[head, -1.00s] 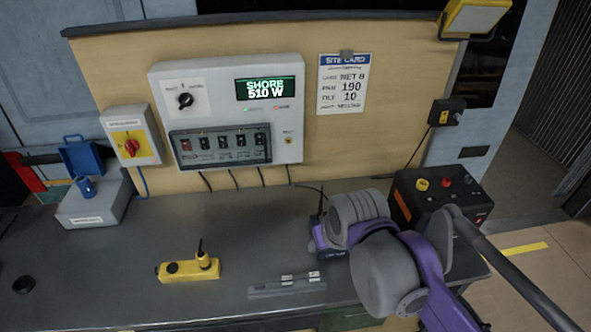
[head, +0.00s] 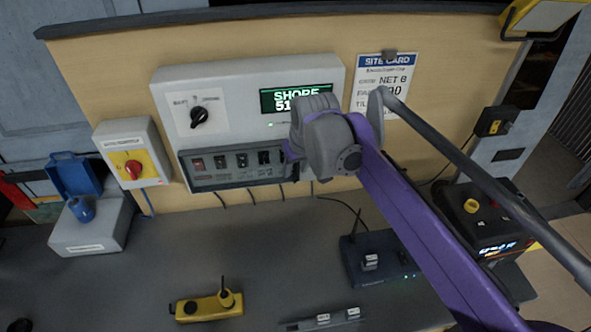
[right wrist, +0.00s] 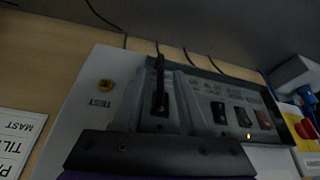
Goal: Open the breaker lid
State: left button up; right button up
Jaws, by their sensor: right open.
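The breaker lid (head: 222,179) is a smoky see-through cover along the lower part of the white panel (head: 240,73), and it appears shut over a row of breaker switches. In the right wrist view the lid (right wrist: 205,84) shows upside down, with dark switches and a red one behind it. My right gripper (head: 287,152) is at the right end of the lid, largely hidden behind my grey wrist. It is open with nothing held. My left gripper is out of view.
A red rotary switch box (head: 133,170) is left of the panel, above a grey box with a blue cap (head: 81,209). A site card (head: 386,72) hangs right.

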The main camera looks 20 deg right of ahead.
jog(key=shift+w+f, duration=0.35)
jog(key=shift+f, duration=0.25)
grip_shut()
dwell(1.1)
